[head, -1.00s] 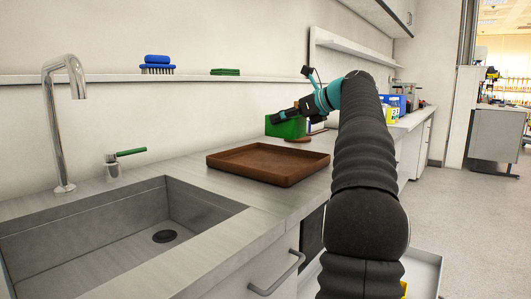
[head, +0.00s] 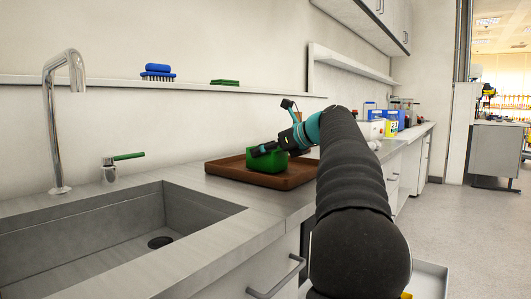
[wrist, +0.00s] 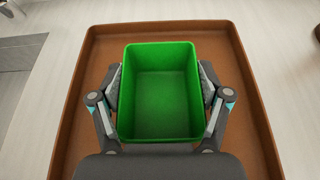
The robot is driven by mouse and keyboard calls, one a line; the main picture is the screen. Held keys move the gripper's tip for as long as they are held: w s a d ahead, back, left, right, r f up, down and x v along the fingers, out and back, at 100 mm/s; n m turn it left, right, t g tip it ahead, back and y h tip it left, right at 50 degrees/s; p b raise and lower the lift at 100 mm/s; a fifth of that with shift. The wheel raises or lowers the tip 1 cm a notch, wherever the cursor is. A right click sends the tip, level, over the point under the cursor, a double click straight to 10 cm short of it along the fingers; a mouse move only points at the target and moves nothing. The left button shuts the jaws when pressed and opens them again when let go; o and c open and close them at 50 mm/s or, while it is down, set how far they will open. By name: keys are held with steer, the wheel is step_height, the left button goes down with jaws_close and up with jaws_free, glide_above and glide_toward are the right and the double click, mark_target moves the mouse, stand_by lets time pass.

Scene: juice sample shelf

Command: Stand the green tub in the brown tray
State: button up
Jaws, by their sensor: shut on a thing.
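The green tub (head: 268,163) is an open, empty box held upright by my gripper (head: 266,149). In the wrist view the green tub (wrist: 161,95) sits between the two fingers of my gripper (wrist: 160,92), which press on its left and right sides. The brown tray (head: 226,174) lies on the counter beside the sink. In the wrist view the tub is over the inside of the brown tray (wrist: 75,120), within its rim. I cannot tell whether the tub's base touches the tray floor. The tray's near part in the wrist view is hidden by my gripper.
The sink (head: 120,235) is at the left, with a tall tap (head: 52,125) and a green-handled fitting (head: 122,158). A wall shelf holds a blue brush (head: 158,72) and a green pad (head: 224,82). Several containers (head: 390,122) stand farther along the counter.

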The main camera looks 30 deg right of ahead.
steer(key=shift+f, duration=0.1)
steer(key=o, duration=1.1)
steer(key=shift+s+d+r, duration=0.15)
steer(key=shift+s+r, duration=0.15)
steer(key=p+v, duration=0.1)
steer(key=v, duration=1)
steer(key=shift+s, duration=0.2)
